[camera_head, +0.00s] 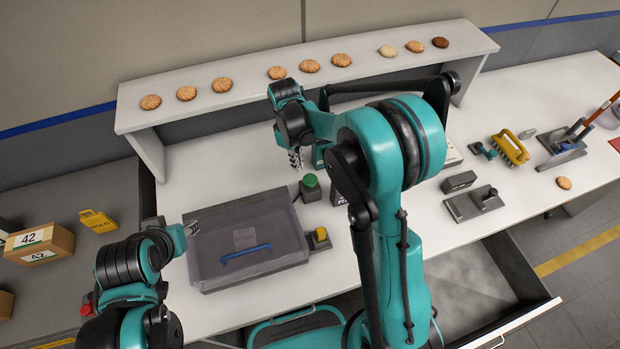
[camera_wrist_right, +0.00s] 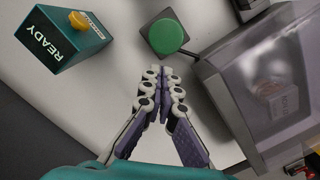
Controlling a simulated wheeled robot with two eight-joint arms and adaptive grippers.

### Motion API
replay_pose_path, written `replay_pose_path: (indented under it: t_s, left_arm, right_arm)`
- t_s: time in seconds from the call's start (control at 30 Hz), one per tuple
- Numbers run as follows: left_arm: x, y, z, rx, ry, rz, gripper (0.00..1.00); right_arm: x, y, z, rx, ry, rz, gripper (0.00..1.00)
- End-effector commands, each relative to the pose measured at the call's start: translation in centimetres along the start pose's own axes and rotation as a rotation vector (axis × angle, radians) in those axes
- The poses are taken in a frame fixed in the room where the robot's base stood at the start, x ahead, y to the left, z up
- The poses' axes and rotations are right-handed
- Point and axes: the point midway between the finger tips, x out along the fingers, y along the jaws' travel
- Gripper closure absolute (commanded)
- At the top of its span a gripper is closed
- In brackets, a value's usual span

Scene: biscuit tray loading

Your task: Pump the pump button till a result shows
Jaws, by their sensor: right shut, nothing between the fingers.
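A round green button (camera_head: 311,181) sits on a small dark base on the white table, just behind the clear-lidded box. It also shows in the right wrist view (camera_wrist_right: 166,37). My right gripper (camera_head: 298,166) is shut and empty, pointing down above the table, beside the green button and apart from it. A teal display box (camera_wrist_right: 62,38) reads "READY" and has an orange knob on top; in the head view my right arm mostly hides it. My left gripper (camera_head: 192,228) is at the left edge of the clear-lidded box, too small to read its fingers.
The clear-lidded grey box (camera_head: 248,245) has a blue handle. A yellow button (camera_head: 321,234) stands at its right. Several biscuits lie on the raised white shelf (camera_head: 235,100). An open drawer (camera_head: 480,290) juts out at front right. A cardboard box (camera_head: 40,243) stands at left.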

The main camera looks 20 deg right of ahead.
Motion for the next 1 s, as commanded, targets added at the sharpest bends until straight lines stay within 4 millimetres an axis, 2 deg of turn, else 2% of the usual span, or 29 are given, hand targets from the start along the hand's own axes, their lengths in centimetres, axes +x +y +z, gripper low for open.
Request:
replay_pose_path:
  t_s: [0.03, 0.2, 0.4, 0.57, 1.0]
  left_arm:
    - [0.0, 0.0, 0.0, 0.000, 0.000, 0.000, 0.60]
    - [0.0, 0.0, 0.0, 0.000, 0.000, 0.000, 0.60]
    - [0.0, 0.0, 0.0, 0.000, 0.000, 0.000, 0.60]
    - [0.0, 0.0, 0.0, 0.000, 0.000, 0.000, 0.60]
    - [0.0, 0.0, 0.0, 0.000, 0.000, 0.000, 0.60]
  right_arm:
    - [-1.2, 0.0, 0.0, 0.000, 0.000, 0.000, 1.00]
    - [-4.8, 0.0, 0.0, -0.001, 0.000, 0.000, 1.00]
    - [-7.5, 0.0, -0.1, -0.001, 0.000, 0.000, 1.00]
    - [-8.3, 0.0, -0.1, 0.000, 0.000, 0.000, 1.00]
    - [-8.2, 0.0, -0.1, 0.000, 0.000, 0.000, 1.00]
